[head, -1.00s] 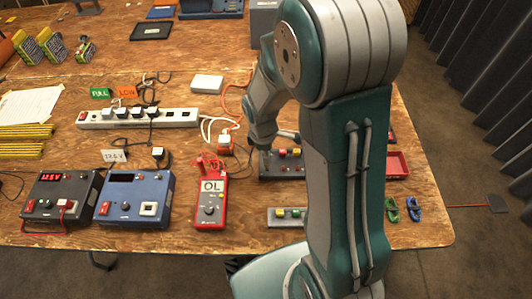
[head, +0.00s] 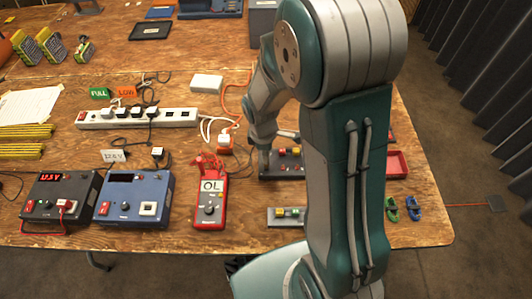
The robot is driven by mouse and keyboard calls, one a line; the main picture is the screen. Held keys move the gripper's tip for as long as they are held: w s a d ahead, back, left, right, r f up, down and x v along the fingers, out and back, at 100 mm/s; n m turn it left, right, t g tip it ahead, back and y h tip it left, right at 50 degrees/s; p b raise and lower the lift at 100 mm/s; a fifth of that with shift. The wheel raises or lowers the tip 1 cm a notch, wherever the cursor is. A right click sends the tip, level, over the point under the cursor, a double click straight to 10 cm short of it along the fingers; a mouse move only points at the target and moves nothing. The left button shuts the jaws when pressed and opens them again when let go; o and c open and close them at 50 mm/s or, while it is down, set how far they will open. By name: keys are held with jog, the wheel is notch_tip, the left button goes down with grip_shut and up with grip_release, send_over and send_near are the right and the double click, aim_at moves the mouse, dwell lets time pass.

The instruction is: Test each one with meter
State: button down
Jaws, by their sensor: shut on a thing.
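The red meter (head: 210,205) lies on the table in the head view, its display reading "OL", with red parts at its top end. Right of it is a dark holder (head: 280,172) with small red and yellow pieces. A grey holder (head: 284,222) nearer the front edge carries green and yellow pieces. My gripper (head: 265,160) points down at the dark holder's left end, right of the meter. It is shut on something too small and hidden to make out. My arm hides the right ends of both holders.
A red-display charger (head: 55,205) and a blue charger (head: 130,205) stand left of the meter. A power strip (head: 95,122), green "FULL" card (head: 100,94) and orange "LOW" card (head: 131,93) lie behind. A red tray (head: 396,163) is right of my arm. Cables cross the middle.

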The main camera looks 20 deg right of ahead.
jog(key=shift+f, duration=0.85)
dwell(1.1)
jog(key=c, duration=0.5)
grip_release()
jog(key=shift+c, duration=0.2)
jog(key=o, duration=0.3)
jog(key=shift+o, duration=0.2)
jog(key=shift+r, duration=3.75)
